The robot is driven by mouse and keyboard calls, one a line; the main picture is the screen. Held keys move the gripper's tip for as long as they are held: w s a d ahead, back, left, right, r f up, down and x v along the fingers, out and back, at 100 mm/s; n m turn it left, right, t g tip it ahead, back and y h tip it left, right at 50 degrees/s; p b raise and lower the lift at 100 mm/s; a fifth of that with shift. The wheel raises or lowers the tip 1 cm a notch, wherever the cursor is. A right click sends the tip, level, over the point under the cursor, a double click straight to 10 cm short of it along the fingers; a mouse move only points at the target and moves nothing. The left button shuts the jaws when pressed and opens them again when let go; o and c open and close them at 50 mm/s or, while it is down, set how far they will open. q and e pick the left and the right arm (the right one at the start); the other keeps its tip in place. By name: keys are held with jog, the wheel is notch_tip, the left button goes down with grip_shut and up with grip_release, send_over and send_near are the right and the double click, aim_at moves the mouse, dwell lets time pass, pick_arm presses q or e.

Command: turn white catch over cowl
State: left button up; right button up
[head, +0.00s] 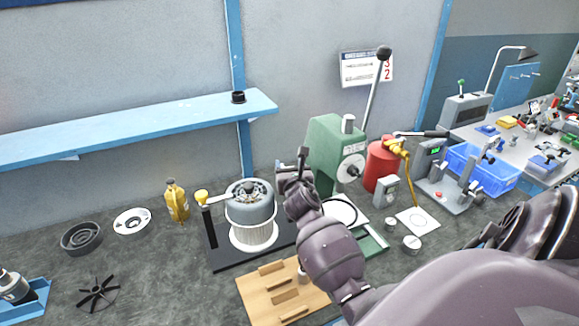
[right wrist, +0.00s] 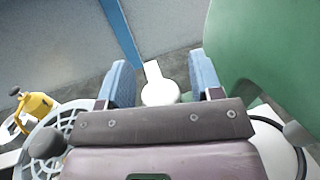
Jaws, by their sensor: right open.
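The grey ribbed cowl (head: 250,203) stands on a white pleated body on a black base; part of its grille (right wrist: 50,135) shows in the right wrist view. A white piece with a round end, probably the white catch (right wrist: 159,88), lies between my open blue fingers in the right wrist view. I cannot tell if they touch it. In the head view my gripper hides that spot. My right gripper (head: 291,161) is open, just right of the cowl; it also shows in the right wrist view (right wrist: 161,80). A pale arm with a yellow knob (head: 201,196) sits at the cowl's left.
A green press (head: 327,146) stands close on the right of my gripper. A wooden board (head: 262,293) lies in front. A yellow bottle (head: 177,201) and a white disc (head: 132,221) are at the left. A blue shelf (head: 130,128) runs along the wall.

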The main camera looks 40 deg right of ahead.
pick_arm(q)
jog(key=shift+w+r, duration=0.1)
pick_arm(e)
jog(key=shift+w+d, duration=0.15)
jog(key=shift+w, duration=0.05)
grip_shut()
pick_arm(q)
jog(key=shift+s, duration=0.3)
jog(key=shift+s, duration=0.15)
